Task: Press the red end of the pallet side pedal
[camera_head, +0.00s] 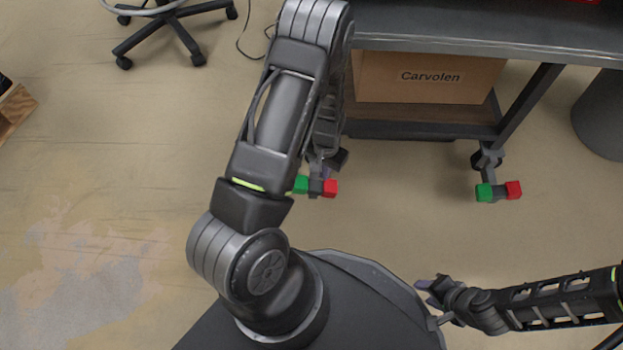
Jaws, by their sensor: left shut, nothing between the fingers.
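Two foot pedals show at the legs of a dark cart. The one on the pallet side has a green end (301,184) on the left and a red end (331,188) on the right. My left arm reaches up and folds back down over this pedal. My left gripper (325,172) is shut and empty, just above the pedal's middle and close to the red end; whether it touches cannot be told. The other pedal (500,191) is at the right leg, with its green end left and red end right. My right gripper (431,302) looks open and empty at the lower right, away from both pedals.
The cart (480,38) holds a cardboard box (430,88) marked Carvolen on its lower shelf. A wooden pallet (14,112) is at the left edge. A wheeled chair base (160,22) is at the top left, a grey bin (603,115) at the right. Floor is clear between the pedals.

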